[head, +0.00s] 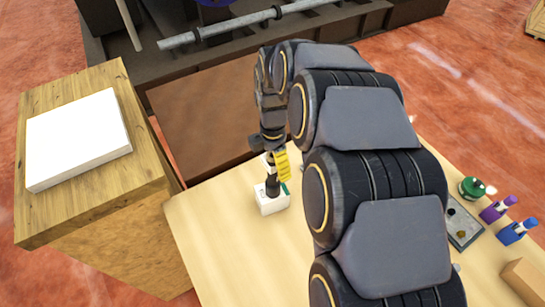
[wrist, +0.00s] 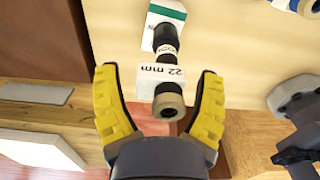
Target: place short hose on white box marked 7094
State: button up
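A dark hose piece (head: 272,181) stands on a small white box (head: 272,204) on the light wooden table. In the wrist view the hose (wrist: 165,38) is black with a tan end and a white "22 mm" label, and the small box (wrist: 165,12) has a green band. My gripper (head: 274,163) is above the small box. In the wrist view its yellow fingers (wrist: 158,80) are spread, one on each side of the hose, with gaps visible. A larger flat white box (head: 78,138) lies on a wooden block at left. No 7094 marking is legible.
The wooden block (head: 150,190) stands left of the table. At the table's right are a green-topped item (head: 472,188), a purple item (head: 497,208), a blue item (head: 517,232) and a brown block (head: 522,278). A metal pipe (head: 250,20) lies behind. My arm hides the table's middle.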

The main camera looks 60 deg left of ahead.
jog(key=shift+r, duration=0.1)
notch_tip(320, 180, up, 12)
jog(key=shift+d+r, duration=0.1)
jog(key=shift+w+d, duration=0.15)
jog(key=shift+d, duration=0.05)
jog(key=w+d+r+m, duration=0.2)
jog(key=w+d+m, duration=0.2)
jog(key=d+m, duration=0.6)
jog(key=w+d+r+m, duration=0.2)
jog(key=w+d+m, duration=0.3)
jog(key=d, duration=0.9)
jog(key=s+d+f+m+g, duration=0.1)
jog(key=s+d+m, duration=0.6)
jog(key=d+m, duration=0.3)
jog(key=s+d+f+m, duration=0.2)
jog(key=s+d+m, duration=0.5)
jog(key=d+m, duration=0.2)
jog(key=shift+d+m+g, duration=0.35)
jog(key=shift+m+g, duration=0.05)
jog(key=shift+m, duration=0.6)
